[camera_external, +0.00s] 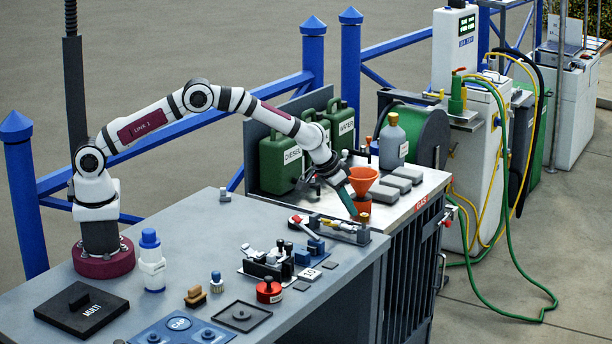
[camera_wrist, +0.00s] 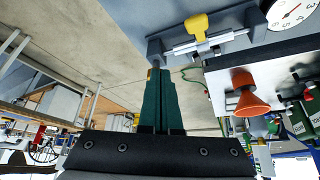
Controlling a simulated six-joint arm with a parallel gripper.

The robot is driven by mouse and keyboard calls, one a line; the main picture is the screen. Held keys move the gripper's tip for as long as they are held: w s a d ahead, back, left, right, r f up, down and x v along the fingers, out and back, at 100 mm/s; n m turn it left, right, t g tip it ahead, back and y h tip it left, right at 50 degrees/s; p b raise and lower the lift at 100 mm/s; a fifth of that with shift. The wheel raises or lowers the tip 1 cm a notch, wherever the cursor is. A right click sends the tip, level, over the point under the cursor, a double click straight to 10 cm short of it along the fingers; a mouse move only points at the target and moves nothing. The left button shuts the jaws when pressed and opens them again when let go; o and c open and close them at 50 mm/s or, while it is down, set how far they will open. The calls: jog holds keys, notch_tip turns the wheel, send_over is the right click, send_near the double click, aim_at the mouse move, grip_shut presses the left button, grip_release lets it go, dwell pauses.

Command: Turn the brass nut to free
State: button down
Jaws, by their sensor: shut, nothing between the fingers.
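A small brass-coloured piece, which looks like the brass nut (camera_external: 363,218), sits at the right end of a low metal fitting (camera_external: 335,229) near the bench's right edge. My gripper (camera_external: 352,212) reaches down at a slant, its long green fingers together and empty. Their tips are close above and left of the brass piece; I cannot tell whether they touch. In the wrist view my gripper (camera_wrist: 158,72) shows shut fingers, with a bit of yellow beside the tips. A yellow knob (camera_wrist: 197,27) on a silver bar is beyond them; I cannot tell whether it is the nut.
An orange funnel (camera_external: 362,180) stands behind my gripper on the side counter. A grey bottle (camera_external: 393,142) and green cans (camera_external: 280,162) stand farther back. A clamp-like metal assembly (camera_external: 275,262) and a red round can (camera_external: 269,290) are nearer on the bench. A dial gauge (camera_wrist: 290,12) shows in the wrist view.

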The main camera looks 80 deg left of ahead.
jog(key=shift+f, duration=0.75)
jog(key=shift+w, duration=0.35)
jog(key=shift+d, duration=0.15)
dwell(0.3)
jog(key=shift+s+d+r, duration=0.15)
jog(key=shift+s, duration=0.2)
notch_tip(320, 180, up, 6)
jog(key=shift+f, duration=0.1)
